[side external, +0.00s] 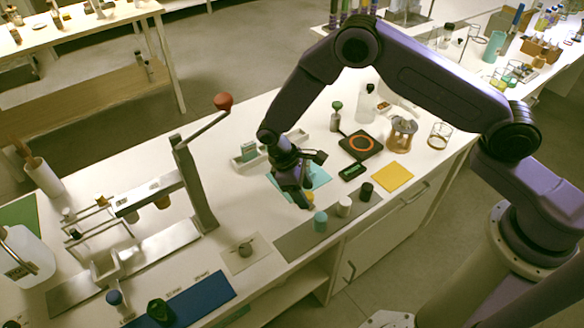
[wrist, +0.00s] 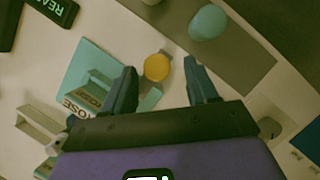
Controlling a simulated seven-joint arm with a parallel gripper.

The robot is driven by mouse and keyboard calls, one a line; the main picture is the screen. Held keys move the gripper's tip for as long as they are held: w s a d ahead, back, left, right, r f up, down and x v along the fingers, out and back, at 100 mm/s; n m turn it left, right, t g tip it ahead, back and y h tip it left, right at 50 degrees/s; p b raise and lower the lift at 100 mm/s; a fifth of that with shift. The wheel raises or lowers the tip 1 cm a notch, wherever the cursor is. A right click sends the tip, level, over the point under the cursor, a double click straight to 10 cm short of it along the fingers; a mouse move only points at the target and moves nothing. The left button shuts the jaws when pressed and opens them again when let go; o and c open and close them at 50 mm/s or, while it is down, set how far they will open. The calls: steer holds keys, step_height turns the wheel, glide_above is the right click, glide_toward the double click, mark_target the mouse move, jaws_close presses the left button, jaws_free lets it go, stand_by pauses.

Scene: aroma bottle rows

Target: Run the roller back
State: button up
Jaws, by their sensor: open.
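My gripper (side external: 305,198) is low over the bench, near the teal mat (side external: 318,176) and the grey strip (side external: 298,240). In the wrist view its two fingers (wrist: 161,85) are spread apart. A small round yellow-orange thing (wrist: 156,67), seen from above, lies between the fingertips with gaps on both sides. It partly shows beside the gripper in the side view (side external: 309,195). Teal (side external: 320,221), white (side external: 344,205) and black (side external: 366,191) small bottles stand in a row on the grey strip. I cannot tell which thing is the roller.
A teal block labelled ROSE (wrist: 88,95) and a white tray (wrist: 40,128) lie beside the gripper. A black scale (side external: 361,145) with an orange ring, a yellow mat (side external: 394,177) and a red-knobbed lever press (side external: 223,102) stand around. A blue mat (side external: 200,298) lies front left.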

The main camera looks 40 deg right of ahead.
steer(key=v, duration=1.6)
steer(key=shift+r, duration=0.3)
steer(key=shift+a, duration=0.1)
steer(key=s+d+r+n+t+y, duration=0.1)
steer(key=s+d+r, duration=0.2)
steer(key=s+r, duration=0.35)
steer(key=s+d+r+n+t+y, duration=0.1)
steer(key=s+d+r, duration=0.2)
steer(key=s, duration=0.6)
steer(key=s+d+n+t+y, duration=0.1)
steer(key=s+d, duration=1)
steer(key=s, duration=0.4)
steer(key=shift+d+n+y, duration=0.3)
steer(key=shift+d, duration=0.05)
